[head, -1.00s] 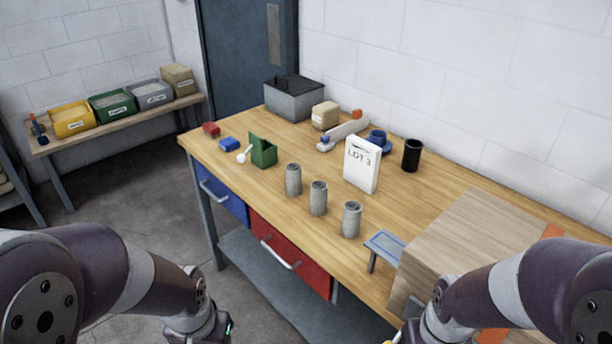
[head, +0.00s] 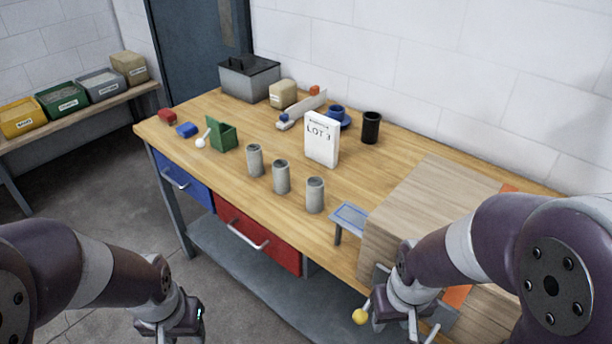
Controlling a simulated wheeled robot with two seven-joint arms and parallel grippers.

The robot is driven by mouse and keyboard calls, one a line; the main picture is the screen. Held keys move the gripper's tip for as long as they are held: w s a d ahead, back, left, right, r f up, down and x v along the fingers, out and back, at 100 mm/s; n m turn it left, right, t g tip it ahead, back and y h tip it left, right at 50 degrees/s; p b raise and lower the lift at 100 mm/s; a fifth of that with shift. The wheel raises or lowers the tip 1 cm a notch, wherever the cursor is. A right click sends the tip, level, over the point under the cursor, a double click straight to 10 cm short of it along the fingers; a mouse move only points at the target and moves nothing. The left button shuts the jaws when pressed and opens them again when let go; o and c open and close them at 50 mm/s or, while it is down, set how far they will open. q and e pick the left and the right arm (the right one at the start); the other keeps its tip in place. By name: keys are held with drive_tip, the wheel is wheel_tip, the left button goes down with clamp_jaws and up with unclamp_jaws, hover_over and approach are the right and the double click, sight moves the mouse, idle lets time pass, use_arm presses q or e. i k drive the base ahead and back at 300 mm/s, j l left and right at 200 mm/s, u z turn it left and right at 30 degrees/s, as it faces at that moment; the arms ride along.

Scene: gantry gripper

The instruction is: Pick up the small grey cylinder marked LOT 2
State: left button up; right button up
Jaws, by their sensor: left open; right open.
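Three small grey cylinders stand upright in a slanting row near the front of the wooden bench: the left cylinder (head: 255,161), the middle cylinder (head: 281,178) and the right cylinder (head: 315,195). I cannot read a LOT 2 mark on any of them. A white sign (head: 322,141) behind the row reads LOT 3. My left gripper (head: 180,328) is low at the bottom edge, in front of the bench and away from the cylinders; it is open. My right gripper (head: 420,328) is open and empty at the lower right, apart from the cylinders, its fingers partly cut off.
A blue-topped stand (head: 349,217) and a wooden box (head: 410,205) are right of the cylinders. A green holder (head: 222,136) is left. A black cup (head: 371,128) is behind. A yellow ball (head: 360,316) shows beside my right gripper. Bench (head: 230,185) wood in front of the row is clear.

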sight(315, 185)
drive_tip(key=z, duration=0.75)
drive_tip(key=i+j+z, duration=0.1)
drive_tip(key=j+z, duration=0.5)
drive_tip(key=z, duration=0.2)
drive_tip(key=j+z, duration=0.6)
drive_tip(key=z, duration=0.2)
